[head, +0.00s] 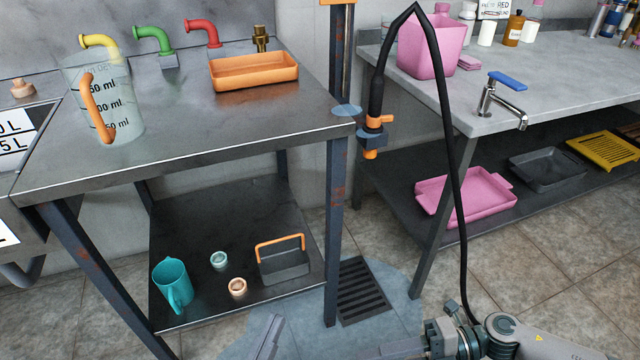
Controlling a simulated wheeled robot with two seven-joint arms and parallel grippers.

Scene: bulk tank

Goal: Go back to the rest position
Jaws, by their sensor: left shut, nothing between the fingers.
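My left gripper (268,338) shows only as a slim grey finger end at the bottom edge, over the wet floor patch in front of the steel table (190,150). It is shut and holds nothing. It is apart from the table and from the things on its lower shelf.
On the lower shelf stand a teal jug (172,285), two small cups and a grey caddy (284,262). A clear measuring jug (104,100) and an orange tray (254,72) are on top. A black hose (455,190) hangs by the right bench, reaching my right arm. A floor drain (361,290) lies between.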

